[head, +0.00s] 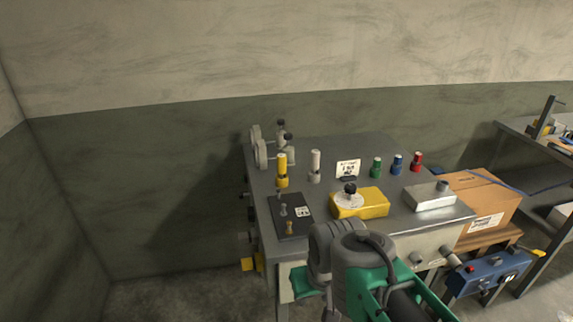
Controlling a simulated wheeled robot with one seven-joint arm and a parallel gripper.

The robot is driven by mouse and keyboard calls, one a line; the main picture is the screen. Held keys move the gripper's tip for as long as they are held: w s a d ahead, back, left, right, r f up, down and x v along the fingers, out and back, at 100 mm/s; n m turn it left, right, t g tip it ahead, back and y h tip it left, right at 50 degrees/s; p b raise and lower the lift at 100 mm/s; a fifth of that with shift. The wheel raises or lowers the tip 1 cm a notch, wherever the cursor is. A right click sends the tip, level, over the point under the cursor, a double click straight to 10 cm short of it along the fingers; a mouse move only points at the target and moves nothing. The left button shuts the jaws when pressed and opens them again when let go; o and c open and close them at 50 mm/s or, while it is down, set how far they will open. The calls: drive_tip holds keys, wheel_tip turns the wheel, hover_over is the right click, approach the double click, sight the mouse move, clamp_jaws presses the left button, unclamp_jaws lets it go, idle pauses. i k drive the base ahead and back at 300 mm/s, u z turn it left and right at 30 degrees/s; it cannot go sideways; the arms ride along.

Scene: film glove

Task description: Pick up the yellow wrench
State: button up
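I cannot make out a thing in the head view that is clearly a yellow wrench. A small yellow piece (250,263) shows low at the left side of the grey workbench (330,150); it is too small to tell what it is. Another yellow bit (538,253) shows at the right, by the blue box. My green and grey arm rises in front of the bench at the bottom centre and hides part of its front. My gripper is not in view.
The bench carries a yellow box (372,206) with a dial, a silver box (429,198), a dark plate (286,226), and several coloured cylinders. A cardboard box (490,190) and a blue box (487,272) stand to the right. Floor at the left (170,298) is clear.

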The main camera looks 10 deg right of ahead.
sight(281, 159)
drive_tip(key=z, duration=0.05)
drive_tip(key=k, duration=0.1)
drive_tip(key=u, duration=1.25)
drive_tip(key=i, duration=3.55)
drive_tip(key=z, duration=4.2)
drive_tip(key=i, duration=0.5)
